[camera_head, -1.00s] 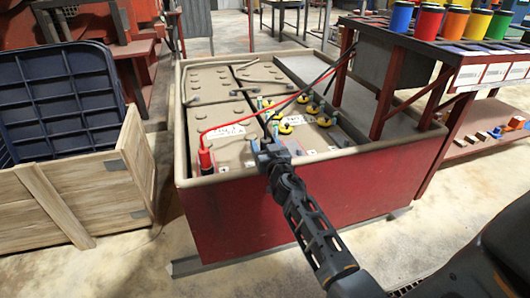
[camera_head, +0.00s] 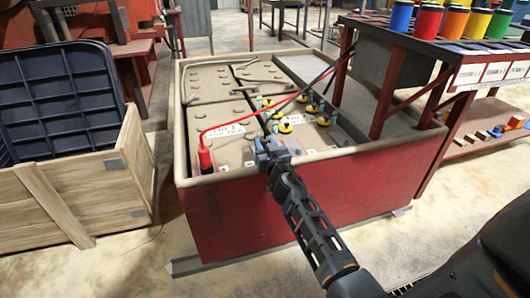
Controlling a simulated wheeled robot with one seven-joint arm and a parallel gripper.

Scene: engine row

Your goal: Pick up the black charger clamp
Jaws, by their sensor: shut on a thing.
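My gripper (camera_head: 267,147) is at the near edge of the red battery box (camera_head: 310,205), over the tan batteries inside it. It is shut on the black charger clamp, which is mostly hidden by the gripper's own body. The black cable (camera_head: 316,80) runs from the upper right down toward the gripper. The red charger clamp (camera_head: 205,160) stands upright on the near left battery, left of my gripper and apart from it. Its red cable (camera_head: 245,120) runs up to the right.
Several yellow caps (camera_head: 285,125) sit on the batteries just beyond my gripper. A rack (camera_head: 440,60) with coloured spools stands at the right. A wooden crate (camera_head: 60,205) with a dark blue bin stands at the left. The floor in front is clear.

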